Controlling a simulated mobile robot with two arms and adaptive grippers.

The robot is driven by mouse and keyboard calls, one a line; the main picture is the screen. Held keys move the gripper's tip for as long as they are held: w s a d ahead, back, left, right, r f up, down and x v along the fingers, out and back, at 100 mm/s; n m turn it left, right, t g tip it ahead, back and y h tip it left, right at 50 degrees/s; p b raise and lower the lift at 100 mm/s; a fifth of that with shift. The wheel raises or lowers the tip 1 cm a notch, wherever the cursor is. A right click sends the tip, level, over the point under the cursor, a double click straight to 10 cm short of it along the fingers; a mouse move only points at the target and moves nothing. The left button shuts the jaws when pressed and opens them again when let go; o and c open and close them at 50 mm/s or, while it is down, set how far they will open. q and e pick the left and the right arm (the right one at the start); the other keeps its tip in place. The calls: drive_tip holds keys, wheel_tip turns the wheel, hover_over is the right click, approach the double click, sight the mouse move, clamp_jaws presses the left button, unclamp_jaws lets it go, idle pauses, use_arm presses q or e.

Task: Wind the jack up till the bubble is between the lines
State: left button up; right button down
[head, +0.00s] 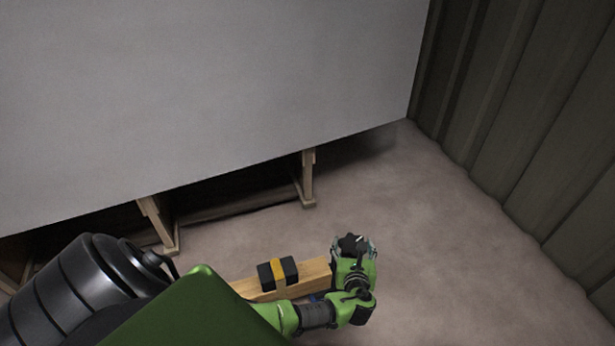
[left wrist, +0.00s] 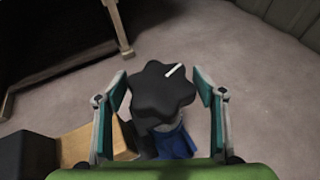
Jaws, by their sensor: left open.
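A black star-shaped knob (head: 352,243) with a white mark tops the blue jack; it shows larger in the left wrist view (left wrist: 160,92), above the blue jack body (left wrist: 176,143). My left gripper (head: 354,258) is open, with one finger on each side of the knob in the left wrist view (left wrist: 160,80). I see gaps between fingers and knob. A black level with a yellow middle (head: 278,272) sits on a wooden beam (head: 316,271) left of the gripper. Its bubble and lines are too small to read. My right gripper is out of view.
A large grey hull side (head: 200,90) hangs over the back left, on wooden supports (head: 307,180). A ribbed dark wall (head: 540,120) stands at the right. The floor (head: 450,260) right of the gripper is clear.

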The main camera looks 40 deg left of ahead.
use_arm(q)
drive_tip(key=m+h, duration=0.1)
drive_tip(key=m+t+h, duration=0.1)
drive_tip(key=h, duration=0.1)
drive_tip(key=shift+a+f+m+b, duration=0.15)
drive_tip(key=shift+m+b, duration=0.2)
drive_tip(key=shift+m, duration=0.05)
drive_tip(key=m+t+h+b, duration=0.1)
drive_tip(key=m+h+b, duration=0.1)
drive_tip(key=m+h, duration=0.1)
drive_tip(key=shift+f+h, duration=0.1)
drive_tip(key=shift+h, duration=0.2)
drive_tip(key=s+r+n+g+y+p, duration=0.1)
drive_tip(key=s+r+n+p, duration=0.3)
drive_tip(key=s, duration=0.3)
drive_tip(key=s+r+n+g+y+p, duration=0.1)
drive_tip(key=s+r+n+p, duration=0.25)
drive_tip(key=s, duration=0.35)
drive_tip(key=s+d+n+g+h+p, duration=0.1)
drive_tip(key=s+d+n+g+p, duration=0.3)
drive_tip(key=s+n, duration=0.3)
drive_tip(key=s+d+n+g+h+p, duration=0.1)
drive_tip(key=s+d+n+g+p, duration=0.2)
drive_tip(key=s+n, duration=0.5)
drive_tip(key=shift+s+d+f+n+g+h+p, duration=0.35)
drive_tip(key=shift+n+g+p, duration=0.4)
drive_tip(key=shift+n, duration=3.7)
drive_tip(key=shift+t, duration=0.25)
